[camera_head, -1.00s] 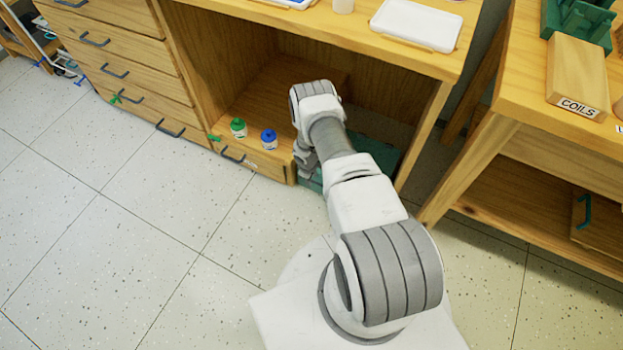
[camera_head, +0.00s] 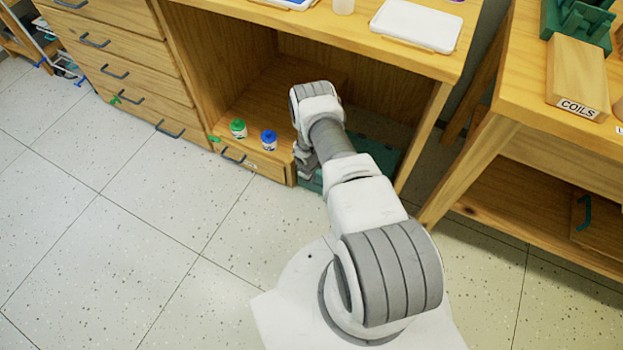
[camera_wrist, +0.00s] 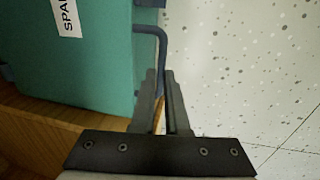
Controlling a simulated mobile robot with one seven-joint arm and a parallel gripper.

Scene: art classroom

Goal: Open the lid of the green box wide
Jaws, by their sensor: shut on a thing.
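The green box (camera_head: 383,157) is low under the desk in the head view, largely hidden behind my arm. In the wrist view its teal-green lid (camera_wrist: 90,60) fills the upper left, with a white label starting "SPA" (camera_wrist: 67,17). A dark bent handle (camera_wrist: 163,45) stands out from the lid's right edge. My gripper (camera_wrist: 160,75) is shut on this handle, with its fingers on either side of the bar. The fingers are hidden in the head view. I cannot tell how far the lid is open.
A green-capped bottle (camera_head: 238,129) and a blue-capped bottle (camera_head: 268,140) stand on the low wooden shelf left of my arm. A drawer unit (camera_head: 120,45) is further left. A second wooden table (camera_head: 510,105) stands at right. The speckled floor (camera_head: 130,230) at left is clear.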

